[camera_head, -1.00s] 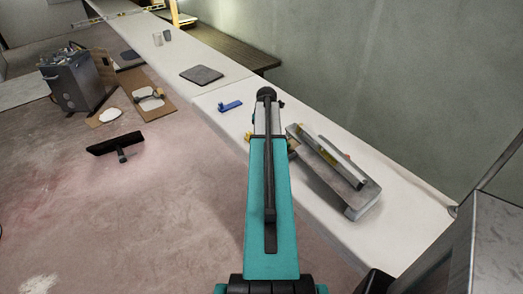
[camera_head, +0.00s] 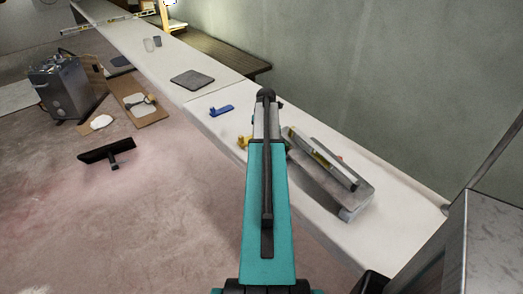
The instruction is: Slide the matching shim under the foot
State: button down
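A blue shim-like piece with a raised end (camera_head: 221,110) lies on the white bench top, left of my arm. A yellow piece of similar kind (camera_head: 243,142) lies nearer, at the bench's front edge and close beside my arm. To the right of my arm, a grey plate-like unit (camera_head: 352,190) sits on the bench with a spirit level (camera_head: 325,160) lying along its top. A pale foot-like part (camera_head: 347,214) shows under its near end; any gap there is too small to tell. My teal arm reaches over the bench and hides my gripper.
The long white bench (camera_head: 398,217) runs away to the upper left. A metal toolbox (camera_head: 64,88), cardboard pieces (camera_head: 139,107) and a black broom head (camera_head: 107,150) are on the floor at left.

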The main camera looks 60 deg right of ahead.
jog(key=shift+s+d, duration=0.1)
jog(key=shift+d, duration=0.25)
jog(key=c, duration=1.6)
grip_release()
jog(key=shift+r+b, duration=1.25)
jog(key=shift+r, duration=5.65)
